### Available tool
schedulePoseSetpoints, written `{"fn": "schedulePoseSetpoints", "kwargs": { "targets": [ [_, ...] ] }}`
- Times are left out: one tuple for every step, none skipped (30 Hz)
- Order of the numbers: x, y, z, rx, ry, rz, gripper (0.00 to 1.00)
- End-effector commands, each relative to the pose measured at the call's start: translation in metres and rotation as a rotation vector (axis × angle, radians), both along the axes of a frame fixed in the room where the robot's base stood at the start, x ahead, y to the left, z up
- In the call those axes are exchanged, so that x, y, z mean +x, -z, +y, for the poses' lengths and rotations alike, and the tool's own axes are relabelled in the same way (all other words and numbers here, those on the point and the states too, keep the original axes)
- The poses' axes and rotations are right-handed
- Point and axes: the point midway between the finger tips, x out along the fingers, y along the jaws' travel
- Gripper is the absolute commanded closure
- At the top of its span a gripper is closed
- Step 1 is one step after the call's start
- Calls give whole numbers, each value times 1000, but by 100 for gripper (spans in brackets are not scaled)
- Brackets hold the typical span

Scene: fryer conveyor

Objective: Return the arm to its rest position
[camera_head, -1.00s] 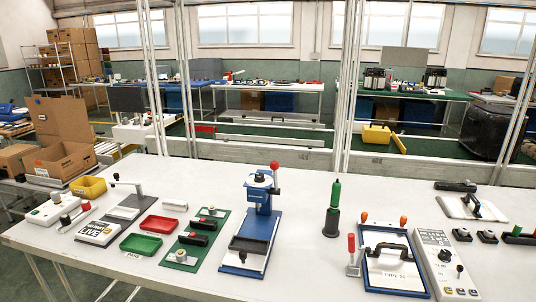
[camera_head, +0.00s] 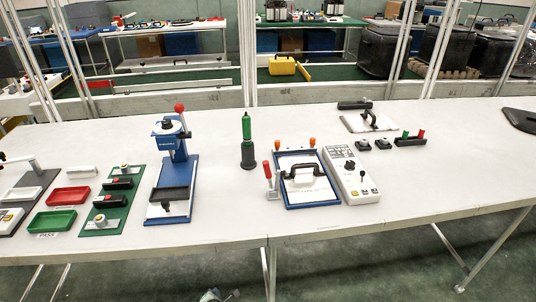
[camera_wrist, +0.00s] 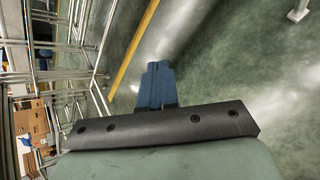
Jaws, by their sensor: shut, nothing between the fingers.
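My gripper (camera_wrist: 159,66) shows in the wrist view with its two blue fingers pressed together and nothing between them. It points out over the green floor (camera_wrist: 215,75), clear of any object. In the head view, a small grey and teal part (camera_head: 216,295) shows at the bottom edge, below the table's front edge; I cannot tell for sure whether it is my arm. The rest of my arm is out of the head view.
The white table (camera_head: 440,185) holds a blue press (camera_head: 172,190), a green-topped bottle (camera_head: 247,145), a blue-framed fixture (camera_head: 300,190), a control box (camera_head: 350,172), and red (camera_head: 70,196) and green trays (camera_head: 52,222). The table's right part is mostly bare. A metal frame (camera_wrist: 75,40) stands left in the wrist view.

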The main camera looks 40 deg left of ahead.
Motion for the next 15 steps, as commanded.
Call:
{"fn": "schedulePoseSetpoints", "kwargs": {
  "targets": [
    [24, 6, -24, -51, 44, -23, 100],
    [36, 10, -37, -81, 70, -34, 100],
    [53, 14, -55, -121, 106, -46, 100],
    [64, 18, -69, -148, 134, -50, 100],
    [75, 21, -84, -173, 165, -50, 100],
    [88, 26, -103, -203, 207, -45, 100],
    [97, 29, -117, -222, 240, -40, 100],
    [106, 32, -131, -239, 275, -31, 100],
    [117, 36, -149, -255, 323, -15, 100],
    [124, 38, -162, -265, 361, 0, 100],
    [131, 41, -176, -271, 400, 16, 100],
    [139, 45, -194, -276, 457, 41, 100],
    [145, 48, -207, -278, 497, 59, 100],
    [150, 50, -221, -277, 541, 80, 100],
    [156, 53, -238, -276, 600, 106, 100]
  ]
}}
